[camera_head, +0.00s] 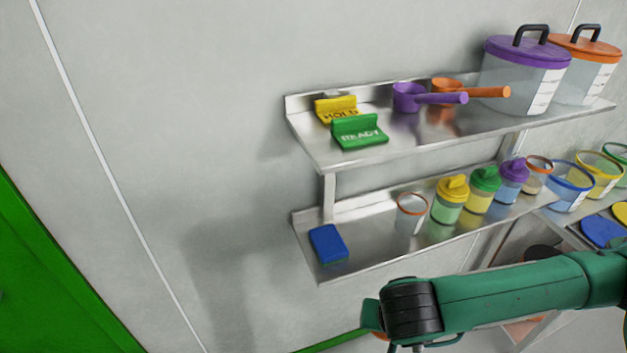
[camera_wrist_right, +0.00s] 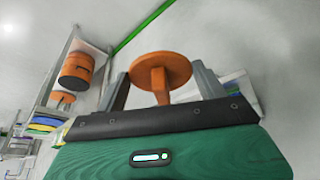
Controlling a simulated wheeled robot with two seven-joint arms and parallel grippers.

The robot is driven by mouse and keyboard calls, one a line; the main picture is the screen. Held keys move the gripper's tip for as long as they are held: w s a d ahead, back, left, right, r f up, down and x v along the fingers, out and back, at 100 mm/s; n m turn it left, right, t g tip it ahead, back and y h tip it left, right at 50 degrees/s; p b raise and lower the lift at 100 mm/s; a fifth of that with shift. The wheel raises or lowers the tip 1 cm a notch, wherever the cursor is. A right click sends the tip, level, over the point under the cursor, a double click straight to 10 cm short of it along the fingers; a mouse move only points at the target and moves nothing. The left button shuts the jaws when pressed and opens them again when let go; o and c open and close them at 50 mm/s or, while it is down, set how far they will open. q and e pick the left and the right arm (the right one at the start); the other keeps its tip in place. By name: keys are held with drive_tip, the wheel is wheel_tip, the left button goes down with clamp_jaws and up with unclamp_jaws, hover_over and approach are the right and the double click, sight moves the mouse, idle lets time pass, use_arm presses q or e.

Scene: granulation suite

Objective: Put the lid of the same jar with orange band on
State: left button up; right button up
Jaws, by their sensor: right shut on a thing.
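My right gripper (camera_wrist_right: 160,84) is shut on an orange lid (camera_wrist_right: 160,66), a round disc with a knob, seen between the two fingers in the right wrist view. In the head view my right arm crosses the lower right, below the lower shelf, and its fingers are hidden or out of frame. A clear jar with an orange band (camera_head: 411,213) stands open and upright on the lower shelf. Another open jar with an orange-brown rim (camera_head: 537,173) stands farther right along that row. The held lid is apart from both jars. My left gripper is not in view.
Jars with yellow (camera_head: 451,200), green (camera_head: 482,190) and purple (camera_head: 512,179) lids stand between the two open jars. A blue block (camera_head: 328,245) sits at the lower shelf's left end. The upper shelf (camera_head: 345,158) overhangs, with signs, scoops and large lidded bins.

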drive_tip(key=w+d+r+n, duration=0.1)
drive_tip(key=w+d+n, duration=0.1)
drive_tip(key=w+d, duration=0.3)
drive_tip(key=shift+d+y, duration=0.4)
drive_tip(key=shift+d, duration=0.8)
